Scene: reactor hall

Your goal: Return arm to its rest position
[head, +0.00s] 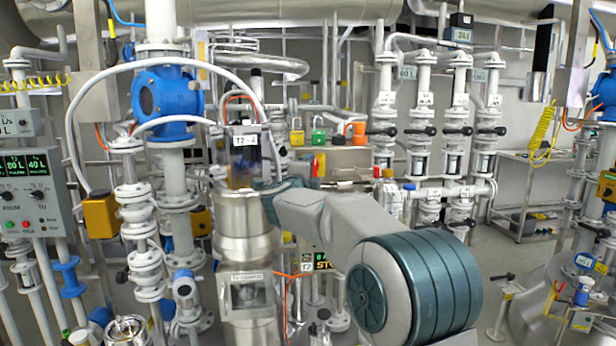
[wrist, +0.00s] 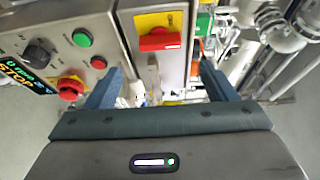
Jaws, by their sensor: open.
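My arm (head: 345,225) reaches from the lower right of the head view to the middle, beside the steel vessel labelled T2-2 (head: 243,215). Its wrist end is by a control box (head: 345,160) with a red handle; the fingertips cannot be made out there. In the wrist view my gripper (wrist: 160,82) has its two blue-grey fingers wide apart, with nothing held between them. Beyond them are a red switch handle (wrist: 160,40) on a yellow plate and a grey panel (wrist: 62,18).
The panel carries a black knob (wrist: 38,53), a green button (wrist: 82,37) and a red button (wrist: 70,88). Padlocks (head: 318,136) stand above the control box. Pipes and a blue valve (head: 165,93) crowd the left. Floor shows at right near a steel table (head: 535,160).

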